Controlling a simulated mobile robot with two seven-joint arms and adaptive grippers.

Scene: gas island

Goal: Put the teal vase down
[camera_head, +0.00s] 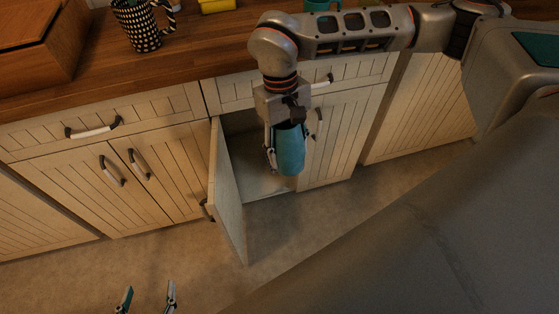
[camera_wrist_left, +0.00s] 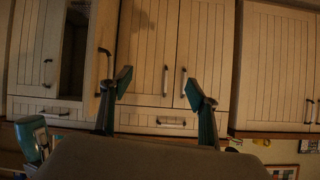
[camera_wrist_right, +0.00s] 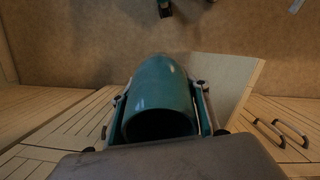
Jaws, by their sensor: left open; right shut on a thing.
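The teal vase (camera_head: 291,152) hangs below my right gripper (camera_head: 284,135), in front of the open lower cabinet (camera_head: 265,182). The right gripper is shut on it, with one finger on each side. In the right wrist view the vase (camera_wrist_right: 160,88) has its round dark mouth towards my palm, and its far end points away. It appears clear of the floor and cabinet. My left gripper (camera_head: 147,299) is open and empty at the bottom left of the head view. Its spread fingers (camera_wrist_left: 158,95) also show in the left wrist view, with cabinet fronts beyond.
The open cabinet door (camera_head: 228,195) juts out left of the vase; it also shows in the right wrist view (camera_wrist_right: 225,85). A wooden counter (camera_head: 185,65) runs above, bearing a checkered mug (camera_head: 138,25) and a wooden box (camera_head: 35,40). Bare floor (camera_head: 215,280) lies in front.

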